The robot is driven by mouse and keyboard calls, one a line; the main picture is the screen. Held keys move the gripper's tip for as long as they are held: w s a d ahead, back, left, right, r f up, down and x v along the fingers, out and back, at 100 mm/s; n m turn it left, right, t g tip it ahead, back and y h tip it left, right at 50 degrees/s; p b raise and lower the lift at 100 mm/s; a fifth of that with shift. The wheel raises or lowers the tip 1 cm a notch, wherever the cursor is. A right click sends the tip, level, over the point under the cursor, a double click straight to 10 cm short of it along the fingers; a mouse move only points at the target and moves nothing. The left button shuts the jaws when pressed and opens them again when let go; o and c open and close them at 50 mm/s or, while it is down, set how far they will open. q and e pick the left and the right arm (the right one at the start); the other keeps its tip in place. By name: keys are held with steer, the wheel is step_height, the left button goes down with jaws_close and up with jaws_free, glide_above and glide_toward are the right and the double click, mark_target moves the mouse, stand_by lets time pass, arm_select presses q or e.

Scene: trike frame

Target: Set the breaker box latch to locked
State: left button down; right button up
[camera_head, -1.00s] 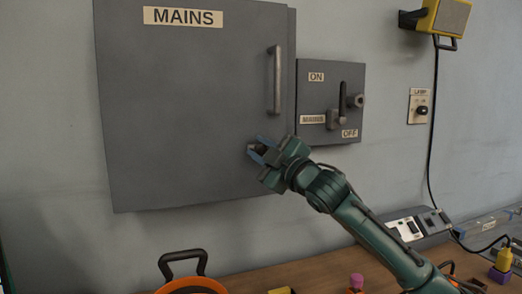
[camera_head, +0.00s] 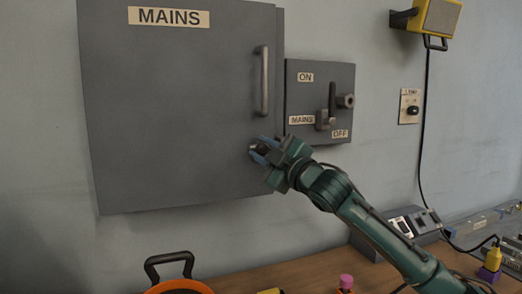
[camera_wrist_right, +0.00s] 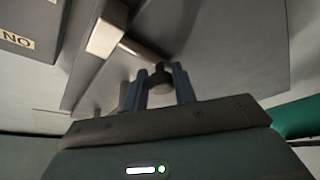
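The breaker box (camera_head: 170,110) is a large grey wall cabinet with a MAINS label and a shut-looking door. My right gripper (camera_head: 261,149) is at the lower right of the door, below its vertical handle (camera_head: 263,80). In the right wrist view a dark, knob-like part (camera_wrist_right: 160,84), probably the latch, sits between the two blue fingers of the right gripper (camera_wrist_right: 160,80). I cannot tell whether the fingers press on it. In the head view the gripper covers most of that spot, and the latch's setting is unclear. My left gripper is not in view.
A grey switch box (camera_head: 320,100) with a lever and ON and OFF labels is just right of the cabinet. A small wall switch (camera_head: 410,107) and a yellow lamp (camera_head: 436,17) are further right. A bench (camera_head: 300,272) below carries an orange, dark-handled item (camera_head: 172,283).

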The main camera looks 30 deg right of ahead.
steer(key=o, duration=0.4)
steer(key=shift+d, duration=0.1)
steer(key=shift+s, duration=0.1)
steer(key=shift+s+f, duration=0.2)
steer(key=b+v, duration=0.3)
steer(key=v, duration=0.2)
steer(key=shift+f, duration=0.1)
arm_select(q)
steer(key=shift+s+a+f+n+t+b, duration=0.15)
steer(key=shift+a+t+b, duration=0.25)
steer(key=shift+b, duration=0.4)
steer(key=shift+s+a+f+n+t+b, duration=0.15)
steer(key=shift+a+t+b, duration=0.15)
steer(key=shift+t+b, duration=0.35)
arm_select(e)
glide_toward(265, 153)
steer(key=shift+r+v, duration=0.25)
steer(key=shift+v, duration=0.95)
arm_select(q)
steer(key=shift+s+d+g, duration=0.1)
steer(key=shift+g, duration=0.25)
arm_select(e)
steer(key=shift+s+d, duration=0.1)
